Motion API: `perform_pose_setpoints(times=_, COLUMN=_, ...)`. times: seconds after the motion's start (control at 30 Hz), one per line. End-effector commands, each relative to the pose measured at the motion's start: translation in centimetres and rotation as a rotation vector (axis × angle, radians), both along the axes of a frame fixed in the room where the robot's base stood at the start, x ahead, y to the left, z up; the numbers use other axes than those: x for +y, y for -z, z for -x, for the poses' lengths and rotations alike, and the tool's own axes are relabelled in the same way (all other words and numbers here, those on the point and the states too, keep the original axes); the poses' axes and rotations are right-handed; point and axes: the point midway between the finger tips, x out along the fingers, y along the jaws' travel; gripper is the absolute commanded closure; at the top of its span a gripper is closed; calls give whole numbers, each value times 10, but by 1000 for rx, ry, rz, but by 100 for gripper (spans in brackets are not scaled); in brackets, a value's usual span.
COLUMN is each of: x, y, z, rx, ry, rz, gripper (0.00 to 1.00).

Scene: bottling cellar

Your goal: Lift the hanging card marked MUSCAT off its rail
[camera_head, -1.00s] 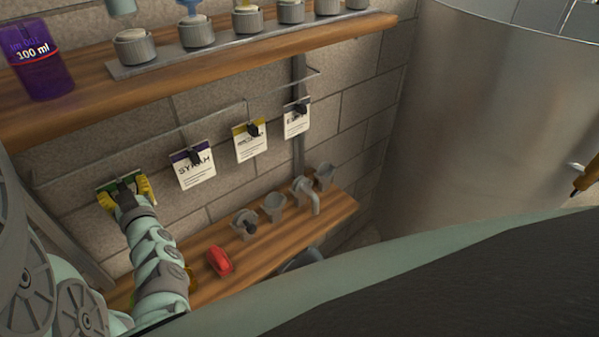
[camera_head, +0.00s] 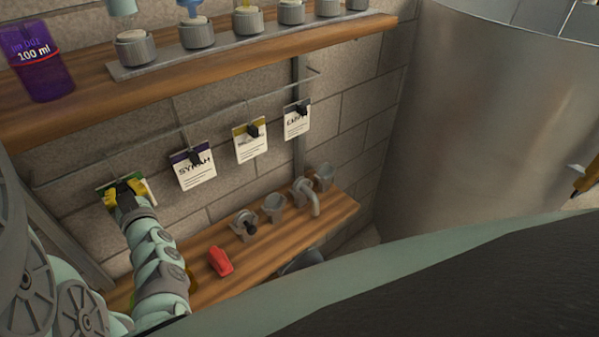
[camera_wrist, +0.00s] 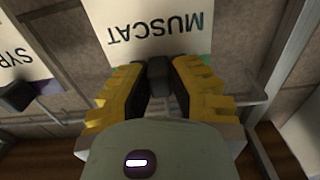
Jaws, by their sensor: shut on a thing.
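The MUSCAT card (camera_wrist: 150,25) is white with black lettering and shows upside down in the wrist view. In the head view it is the leftmost card (camera_head: 149,186), with a green band, mostly hidden behind my gripper. My gripper (camera_wrist: 158,75) has yellow fingers shut on the dark clip (camera_wrist: 158,72) at the card's top edge. In the head view my gripper (camera_head: 124,192) is at the left part of the thin wire rail (camera_head: 110,156). I cannot tell whether the clip is still on the rail.
The SYRAH card (camera_head: 195,168) hangs just right of my gripper, with more cards beyond. A wooden shelf (camera_head: 130,90) with jars and a purple bottle (camera_head: 42,65) is above. A lower shelf (camera_head: 205,245) holds a red object (camera_head: 220,262) and grey fittings. A steel tank (camera_head: 480,120) stands right.

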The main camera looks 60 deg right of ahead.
Motion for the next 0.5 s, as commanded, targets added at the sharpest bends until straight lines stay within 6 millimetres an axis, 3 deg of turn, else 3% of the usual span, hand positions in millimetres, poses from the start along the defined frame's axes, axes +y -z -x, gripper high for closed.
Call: perform_pose_setpoints(times=0.5, x=0, y=-4, z=0, rx=2, ry=0, rz=-1, gripper=100)
